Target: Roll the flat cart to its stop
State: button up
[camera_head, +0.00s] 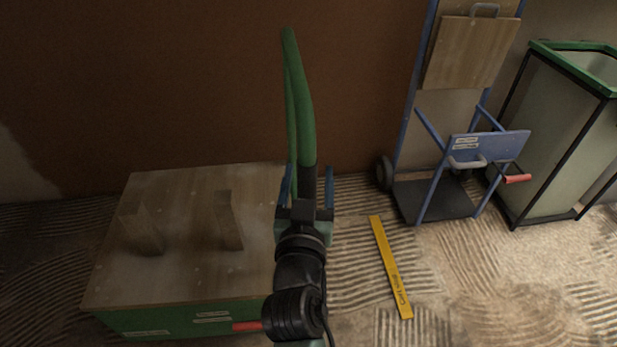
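The flat cart (180,200) stands at the left, with a wooden deck and green sides. A green tubular push handle (302,100) rises at its right end, with a dark lower section. My gripper (308,185) is at this handle, its two blue fingers apart, one on each side of the bar in the picture. Small gaps show between fingers and bar; I cannot tell the depth. My arm hides the handle's foot and part of the cart's right end. A yellow strip (390,268) with dark lettering lies on the floor right of the cart.
Two wooden blocks (229,222) (141,230) stand on the deck. A red lever (247,326) shows at the cart's front. A blue hand truck (435,200) and a green-rimmed bin (545,150) stand at the right. Ridged floor between strip and hand truck is clear.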

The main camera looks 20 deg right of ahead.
grip_shut()
dwell(0.3)
dwell(1.1)
